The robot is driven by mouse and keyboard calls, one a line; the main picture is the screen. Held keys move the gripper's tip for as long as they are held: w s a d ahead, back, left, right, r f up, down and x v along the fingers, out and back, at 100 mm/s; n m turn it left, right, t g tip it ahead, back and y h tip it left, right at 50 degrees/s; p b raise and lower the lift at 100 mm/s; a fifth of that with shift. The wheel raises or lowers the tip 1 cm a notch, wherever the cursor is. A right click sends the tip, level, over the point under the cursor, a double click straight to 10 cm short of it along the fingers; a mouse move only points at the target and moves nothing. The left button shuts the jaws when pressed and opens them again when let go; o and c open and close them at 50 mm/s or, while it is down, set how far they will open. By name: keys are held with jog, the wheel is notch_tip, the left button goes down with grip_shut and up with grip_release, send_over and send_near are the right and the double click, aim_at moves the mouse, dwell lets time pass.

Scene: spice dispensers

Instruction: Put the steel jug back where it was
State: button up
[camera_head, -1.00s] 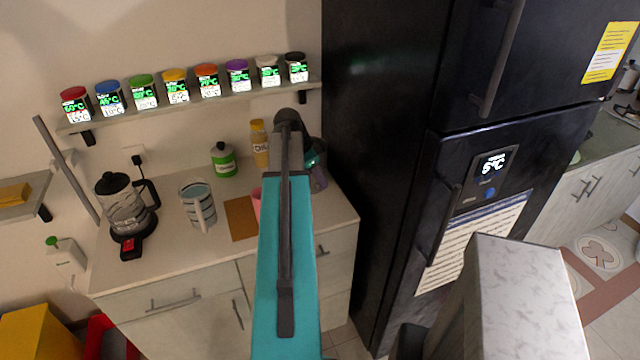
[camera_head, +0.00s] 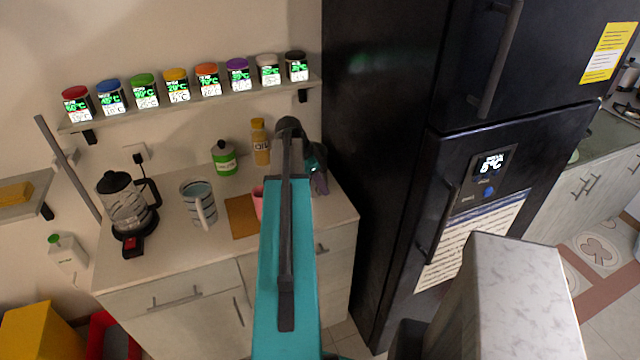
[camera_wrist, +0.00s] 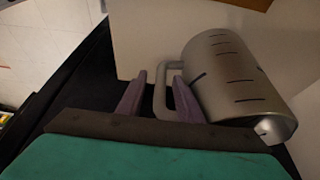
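In the wrist view the steel jug (camera_wrist: 228,75) is a silvery cylinder with short dark marks, close to my gripper and to its right. Its looped handle (camera_wrist: 160,92) sits between the two purple fingers of my gripper (camera_wrist: 159,97). The fingers are apart, with gaps visible beside the handle, so the gripper looks open around it. In the head view my gripper (camera_head: 317,178) is partly hidden behind my teal arm, over the right end of the counter. I cannot make out this jug there.
The counter (camera_head: 180,255) holds a kettle (camera_head: 122,205), a striped jug (camera_head: 196,200), a brown board (camera_head: 241,217), a green jar (camera_head: 224,160) and a yellow bottle (camera_head: 260,142). Several spice dispensers line the shelf (camera_head: 225,98) above. The black fridge (camera_head: 385,150) stands close on the right.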

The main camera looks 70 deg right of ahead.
jog(key=shift+r, duration=0.2)
jog(key=b+v, duration=0.3)
jog(key=v, duration=0.9)
dwell(0.5)
dwell(0.5)
